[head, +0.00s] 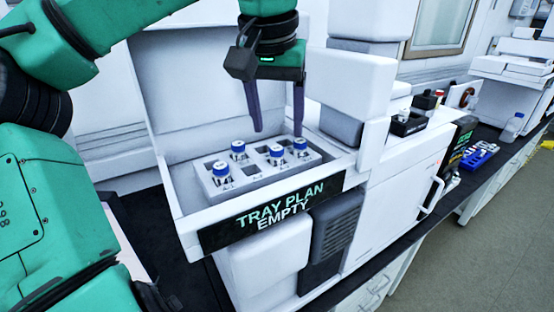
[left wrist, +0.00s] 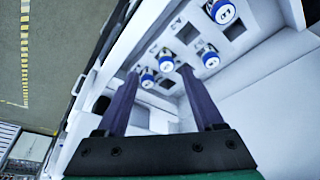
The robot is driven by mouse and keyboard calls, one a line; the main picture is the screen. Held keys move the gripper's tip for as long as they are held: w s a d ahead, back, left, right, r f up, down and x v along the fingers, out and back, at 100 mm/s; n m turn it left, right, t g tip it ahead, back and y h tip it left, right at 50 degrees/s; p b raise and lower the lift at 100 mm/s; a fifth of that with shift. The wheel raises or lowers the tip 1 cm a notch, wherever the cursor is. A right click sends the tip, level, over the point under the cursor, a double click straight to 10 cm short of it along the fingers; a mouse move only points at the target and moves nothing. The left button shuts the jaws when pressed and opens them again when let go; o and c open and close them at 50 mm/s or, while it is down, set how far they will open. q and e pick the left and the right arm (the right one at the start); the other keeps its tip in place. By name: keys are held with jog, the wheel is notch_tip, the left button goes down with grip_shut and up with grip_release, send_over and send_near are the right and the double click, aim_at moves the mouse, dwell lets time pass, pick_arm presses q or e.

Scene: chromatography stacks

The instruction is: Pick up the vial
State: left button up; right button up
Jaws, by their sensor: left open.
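Several vials with blue-rimmed white caps stand upright in a grey rack. In the head view one vial (head: 221,169) is at the front left, one (head: 238,149) behind it, one (head: 276,155) right of the middle and one (head: 300,146) at the right. The rack (head: 252,172) also has empty square holes. My left gripper (head: 278,133) is open and empty, pointing down above the rack's right part. In the left wrist view, two caps, one upper (left wrist: 166,63) and one lower (left wrist: 148,76), appear between its fingertips (left wrist: 159,71). My right gripper is not visible.
The rack sits in a white instrument's open tray (head: 190,213), labelled "TRAY PLAN EMPTY". White housing (head: 345,75) rises close to the right of my gripper.

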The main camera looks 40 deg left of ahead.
aim_at(276, 148)
pick_arm(q)
jog(key=a+f, duration=0.1)
jog(key=w+f+p, duration=0.1)
jog(key=a+f, duration=0.1)
jog(key=f, duration=0.1)
jog(key=shift+w+a, duration=0.25)
jog(key=shift+a, duration=0.05)
jog(key=x, duration=0.2)
jog(key=shift+w+f+p, duration=0.3)
jog(key=shift+f+p, duration=0.05)
jog(key=shift+p, duration=0.05)
jog(key=shift+d+f, duration=0.15)
jog(key=shift+d, duration=0.1)
jog(key=shift+s, duration=0.1)
jog(key=shift+c, duration=0.9)
grip_shut()
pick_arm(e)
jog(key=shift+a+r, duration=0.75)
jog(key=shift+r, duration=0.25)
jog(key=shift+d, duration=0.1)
